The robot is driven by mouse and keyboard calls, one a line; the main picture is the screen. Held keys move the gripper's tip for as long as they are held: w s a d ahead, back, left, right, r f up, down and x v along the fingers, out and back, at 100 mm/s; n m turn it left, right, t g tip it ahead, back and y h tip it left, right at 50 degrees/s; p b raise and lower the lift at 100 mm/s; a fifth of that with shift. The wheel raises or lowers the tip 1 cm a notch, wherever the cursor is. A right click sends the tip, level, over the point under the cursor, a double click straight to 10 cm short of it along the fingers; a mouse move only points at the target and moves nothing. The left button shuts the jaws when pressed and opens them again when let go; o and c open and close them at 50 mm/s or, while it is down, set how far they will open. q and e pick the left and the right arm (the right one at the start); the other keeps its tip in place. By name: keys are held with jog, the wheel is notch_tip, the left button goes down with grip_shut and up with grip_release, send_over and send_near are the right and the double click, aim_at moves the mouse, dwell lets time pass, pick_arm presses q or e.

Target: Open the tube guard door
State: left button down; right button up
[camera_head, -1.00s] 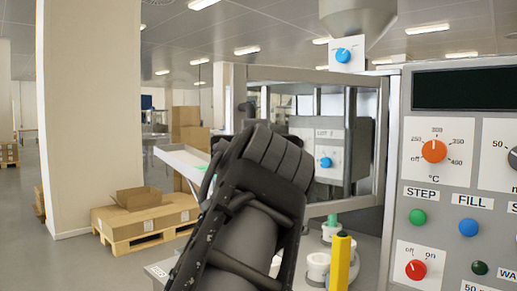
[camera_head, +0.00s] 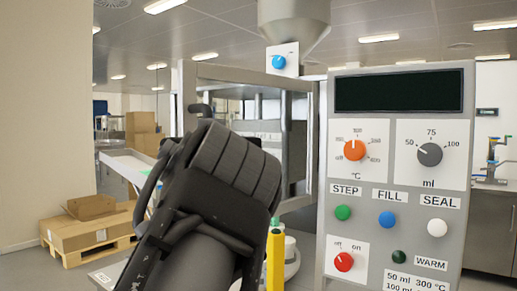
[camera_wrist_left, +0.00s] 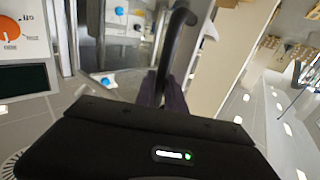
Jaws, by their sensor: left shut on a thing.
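The tube guard door (camera_head: 250,75) is a grey-framed clear panel left of the control panel in the head view. Its top rail slopes up to the left, and its left side looks nearer to me; I cannot tell the exact opening angle. The dark door handle (camera_head: 199,108) shows just above my left wrist. In the left wrist view the curved black handle (camera_wrist_left: 179,30) runs down to my left gripper (camera_wrist_left: 165,92), which is shut on it. My left arm hides the lower door and the fingertips in the head view. My right gripper is not in view.
The control panel (camera_head: 396,180) with knobs and buttons stands close on the right. A hopper (camera_head: 294,22) hangs above. Boxes on a pallet (camera_head: 92,252) stand at the left, with open floor around.

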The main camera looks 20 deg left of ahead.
pick_arm(q)
jog(key=c, duration=1.4)
grip_release()
jog(key=shift+w, duration=0.1)
